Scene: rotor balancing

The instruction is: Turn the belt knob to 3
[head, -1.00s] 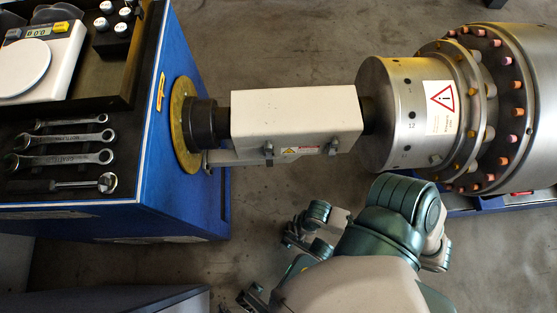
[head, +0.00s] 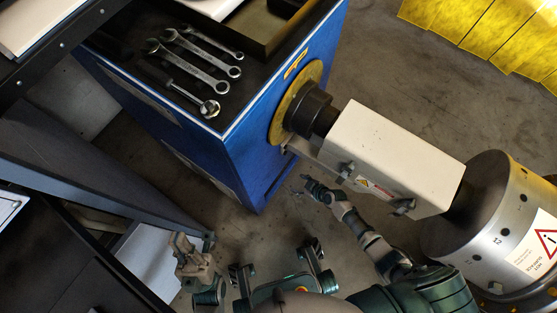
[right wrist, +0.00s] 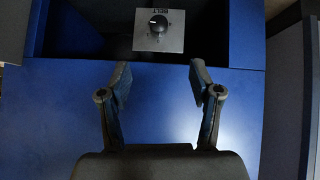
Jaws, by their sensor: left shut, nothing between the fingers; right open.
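The belt knob (right wrist: 158,24) is a round dark knob on a light grey plate (right wrist: 146,44) labelled BELT, at the top of the right wrist view. A small white mark shows on it. The scale numbers are too small to read. My right gripper (right wrist: 160,75) is open, its two fingers spread below the knob and apart from it, with nothing between them. I cannot make out the knob in the head view.
A blue bench (head: 255,150) carries several wrenches (head: 195,55). A shaft with a white cover (head: 390,155) runs from it to a metal drum (head: 490,210). Dark furniture (head: 90,170) stands at left. Blue panel (right wrist: 160,100) lies below the knob plate.

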